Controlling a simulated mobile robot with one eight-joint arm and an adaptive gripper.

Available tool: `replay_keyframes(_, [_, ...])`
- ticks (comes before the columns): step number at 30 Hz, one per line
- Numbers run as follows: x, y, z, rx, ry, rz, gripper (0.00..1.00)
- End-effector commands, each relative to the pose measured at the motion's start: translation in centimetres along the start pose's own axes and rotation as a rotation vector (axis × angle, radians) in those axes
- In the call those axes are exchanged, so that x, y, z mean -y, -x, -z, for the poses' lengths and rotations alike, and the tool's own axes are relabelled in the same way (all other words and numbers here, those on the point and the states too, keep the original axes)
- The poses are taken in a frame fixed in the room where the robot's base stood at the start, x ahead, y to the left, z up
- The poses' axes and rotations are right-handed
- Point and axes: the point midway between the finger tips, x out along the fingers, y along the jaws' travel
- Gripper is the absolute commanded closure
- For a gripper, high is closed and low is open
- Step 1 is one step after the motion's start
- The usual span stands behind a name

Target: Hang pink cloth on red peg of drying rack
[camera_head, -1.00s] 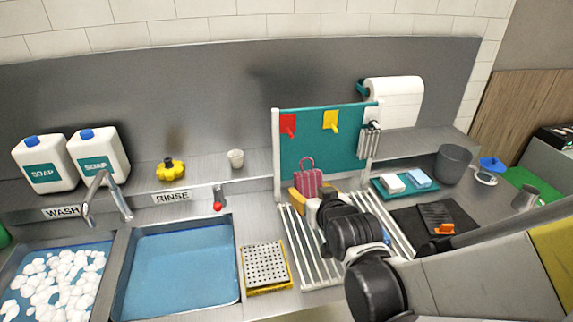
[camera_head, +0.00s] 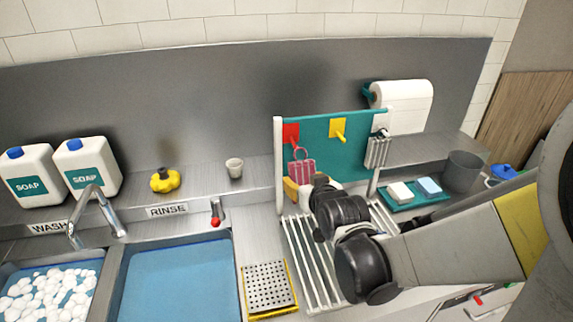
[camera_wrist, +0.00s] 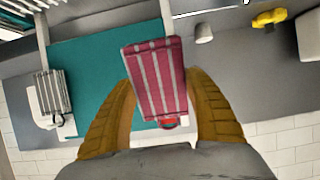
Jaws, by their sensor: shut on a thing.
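The pink striped cloth (camera_head: 302,168) is upright in front of the teal rack board (camera_head: 362,128), with its loop at the top. The loop is just below and right of the red peg (camera_head: 291,133); whether they touch is unclear. In the wrist view, which is upside down, the cloth (camera_wrist: 155,70) lies between my two yellow fingers, with a red part of the peg (camera_wrist: 168,122) showing at its loop end. My gripper (camera_wrist: 160,85) is shut on the cloth. In the head view my wrist hides most of the fingers.
A yellow peg (camera_head: 338,130) sits right of the red one, and a grey striped item (camera_head: 377,152) hangs at the board's right edge. The slatted drainer (camera_head: 303,260) lies below.

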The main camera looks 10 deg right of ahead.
Motion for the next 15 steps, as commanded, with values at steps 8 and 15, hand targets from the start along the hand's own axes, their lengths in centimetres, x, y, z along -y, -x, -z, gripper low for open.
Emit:
replay_keyframes(8, [0.0, -1.8, 0.6, 0.0, 0.0, 0.0, 0.79])
replay_keyframes(15, [0.0, -3.3, 1.1, 0.0, 0.0, 0.0, 0.79])
